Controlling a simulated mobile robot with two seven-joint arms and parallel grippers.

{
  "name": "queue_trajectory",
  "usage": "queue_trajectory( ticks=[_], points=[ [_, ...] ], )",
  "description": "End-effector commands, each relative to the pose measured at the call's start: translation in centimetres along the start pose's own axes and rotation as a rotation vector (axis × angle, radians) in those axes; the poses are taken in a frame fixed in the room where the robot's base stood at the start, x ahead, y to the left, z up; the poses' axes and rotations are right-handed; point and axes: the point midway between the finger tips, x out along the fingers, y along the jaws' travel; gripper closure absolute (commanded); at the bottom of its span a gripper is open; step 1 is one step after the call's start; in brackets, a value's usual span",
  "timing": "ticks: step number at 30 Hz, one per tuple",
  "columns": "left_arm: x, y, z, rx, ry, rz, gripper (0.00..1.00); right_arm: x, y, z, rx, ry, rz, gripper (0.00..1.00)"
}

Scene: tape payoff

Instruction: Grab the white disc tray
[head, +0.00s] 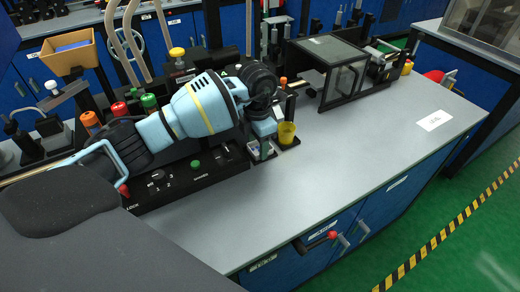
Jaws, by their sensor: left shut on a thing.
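My left arm comes in from the left over the black console. Its left gripper (265,127) points down at the console's right end, beside a yellow cup (286,134) and just above a small dark holder (262,150). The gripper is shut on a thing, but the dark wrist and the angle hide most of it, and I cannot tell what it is. I cannot make out the white disc tray for certain. My right gripper is not in view.
The black control console (190,180) with knobs and a green button lies under my arm. A dark machine with a clear-sided cover (340,75) stands behind to the right. The grey worktop (340,160) is clear at the front right, apart from a white label (435,120).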

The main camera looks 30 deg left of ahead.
Motion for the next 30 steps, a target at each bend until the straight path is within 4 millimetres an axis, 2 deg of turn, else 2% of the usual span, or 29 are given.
queue_trajectory(
  ticks=[11,17,20,30],
  points=[
    [-0.3,0.0,0.0,0.000,-0.001,0.000,0.72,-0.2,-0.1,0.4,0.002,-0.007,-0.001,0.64],
    [-2.0,0.1,0.1,-0.001,-0.002,0.002,0.72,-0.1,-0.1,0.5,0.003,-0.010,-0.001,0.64],
    [-3.6,0.1,0.1,0.001,-0.003,0.003,0.72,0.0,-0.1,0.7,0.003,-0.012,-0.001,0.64],
    [-4.2,-7.2,-1.2,0.007,-0.001,0.000,0.72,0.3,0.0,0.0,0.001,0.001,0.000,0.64]
  ],
)
